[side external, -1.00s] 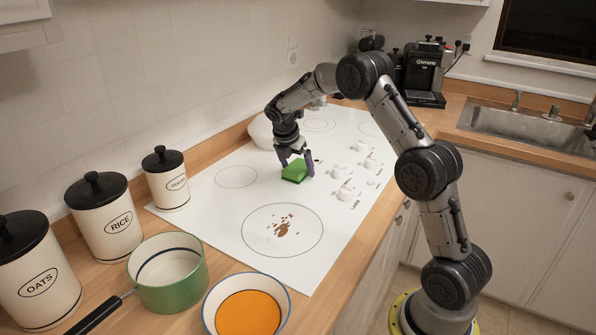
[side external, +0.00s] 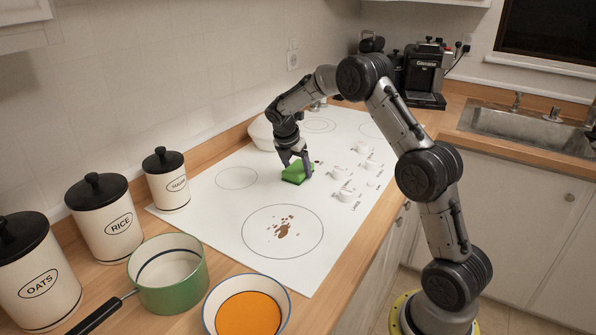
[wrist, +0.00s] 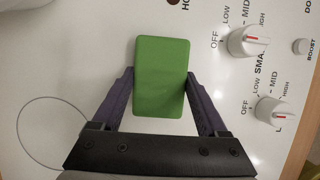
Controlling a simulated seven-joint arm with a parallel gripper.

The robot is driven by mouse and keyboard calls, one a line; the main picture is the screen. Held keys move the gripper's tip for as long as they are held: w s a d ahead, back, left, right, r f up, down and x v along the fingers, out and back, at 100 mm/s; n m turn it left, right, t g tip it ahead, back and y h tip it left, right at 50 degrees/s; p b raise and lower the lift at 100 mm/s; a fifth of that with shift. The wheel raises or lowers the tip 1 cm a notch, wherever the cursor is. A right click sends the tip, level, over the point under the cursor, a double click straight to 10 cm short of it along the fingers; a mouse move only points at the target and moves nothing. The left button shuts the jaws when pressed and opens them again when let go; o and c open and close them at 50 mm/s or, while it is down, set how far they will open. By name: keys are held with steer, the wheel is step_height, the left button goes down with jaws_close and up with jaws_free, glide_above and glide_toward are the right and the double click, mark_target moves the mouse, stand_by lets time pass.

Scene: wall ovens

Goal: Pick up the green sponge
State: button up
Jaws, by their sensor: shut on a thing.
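The green sponge (side external: 294,174) is on or just above the white cooktop (side external: 210,205), left of the knobs. It also shows in the wrist view (wrist: 161,76) as a green block between the two dark fingers. My gripper (side external: 294,164) points down over the sponge in the side external view, its fingers on either side of it. In the wrist view my gripper (wrist: 160,92) is shut on the sponge. I cannot tell whether the sponge's underside touches the cooktop.
White knobs (side external: 343,194) stand right of the sponge. A white dish (side external: 262,132) sits behind my gripper. A brown spill (side external: 284,227) marks the front burner. A green pot (side external: 170,285), a bowl with orange contents (side external: 249,313) and canisters (side external: 103,218) stand at the front left.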

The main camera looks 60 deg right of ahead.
mark_target(300, 165)
steer(key=shift+r, duration=0.55)
step_height(300, 165, up, 2)
steer(key=shift+r, duration=0.2)
steer(key=s+a+r, duration=0.6)
steer(key=s+r, duration=0.4)
steer(key=s, duration=0.2)
steer(key=shift+s+a, duration=0.15)
steer(key=shift+a, duration=0.25)
steer(key=o, duration=0.7)
steer(key=c, duration=0.6)
